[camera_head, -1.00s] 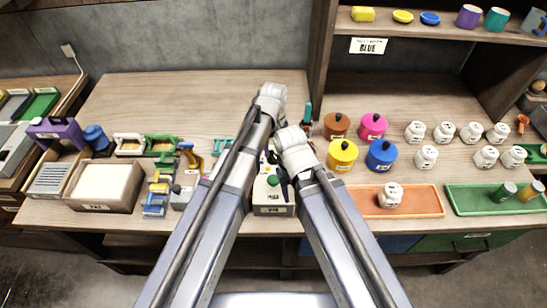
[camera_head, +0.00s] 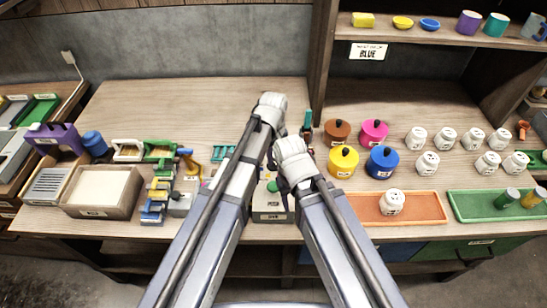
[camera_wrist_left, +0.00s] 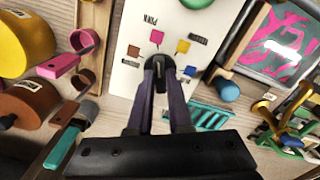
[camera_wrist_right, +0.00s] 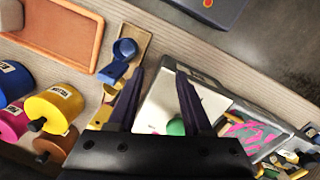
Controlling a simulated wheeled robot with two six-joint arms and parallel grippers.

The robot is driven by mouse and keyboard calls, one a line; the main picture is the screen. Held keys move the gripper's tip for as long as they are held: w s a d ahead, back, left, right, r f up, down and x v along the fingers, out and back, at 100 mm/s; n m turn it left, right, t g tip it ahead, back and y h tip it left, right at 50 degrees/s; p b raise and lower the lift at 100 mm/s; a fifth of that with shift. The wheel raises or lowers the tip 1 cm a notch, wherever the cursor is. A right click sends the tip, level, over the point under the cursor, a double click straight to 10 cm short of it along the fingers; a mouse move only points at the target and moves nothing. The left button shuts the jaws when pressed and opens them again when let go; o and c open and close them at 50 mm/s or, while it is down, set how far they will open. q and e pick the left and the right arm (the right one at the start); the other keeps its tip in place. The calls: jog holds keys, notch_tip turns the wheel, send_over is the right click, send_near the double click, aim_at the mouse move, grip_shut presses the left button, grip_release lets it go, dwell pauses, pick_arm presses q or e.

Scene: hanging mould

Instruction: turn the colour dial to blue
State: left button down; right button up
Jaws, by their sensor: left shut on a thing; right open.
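The colour dial is a small dark knob (camera_wrist_left: 158,64) on a white panel (camera_wrist_left: 128,75). In the head view the box (camera_head: 270,215) is partly hidden by my arms.
Brown, pink, yellow and blue pots (camera_head: 382,162) stand right of the box, with white jars behind an orange tray (camera_head: 425,208). Tools and a wooden box (camera_head: 100,190) stand left. The rear left counter is clear.

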pick_arm(q)
jog(key=shift+m, duration=0.3)
jog(key=m, duration=0.4)
jog(key=shift+m, duration=0.3)
jog(key=m, duration=0.4)
jog(key=shift+m, duration=0.3)
jog(key=m, duration=1)
dwell(0.5)
jog(key=c, duration=0.8)
grip_release()
jog(key=shift+c, duration=0.2)
